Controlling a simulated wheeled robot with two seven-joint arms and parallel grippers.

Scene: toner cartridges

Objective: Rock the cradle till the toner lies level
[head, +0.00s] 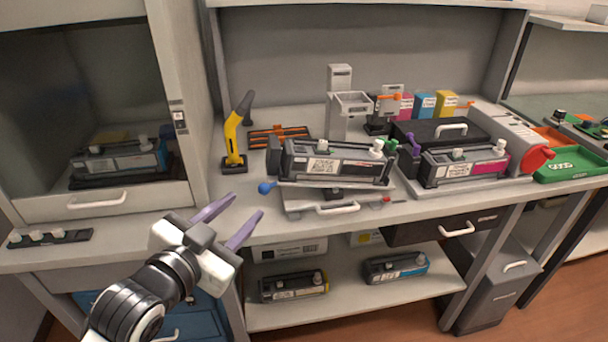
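A black toner cartridge (345,166) with a code label and white caps lies in the cradle (300,196) on the bench. The cartridge tilts slightly down to the right. The cradle has a blue ball knob (266,188) at its left side and a white front handle. My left gripper (235,219) is open and empty, with two purple fingers, in front of the bench and to the lower left of the blue knob. It is apart from the cradle. The toner level inside the cartridge cannot be seen. My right gripper is not in view.
A magenta-labelled cartridge (465,164) sits in a station right of the cradle, near a red knob (535,158). A yellow-handled tool (234,140) stands at the left. A cabinet (95,205) holds a blue-labelled cartridge. Two cartridges lie on the lower shelf (350,308).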

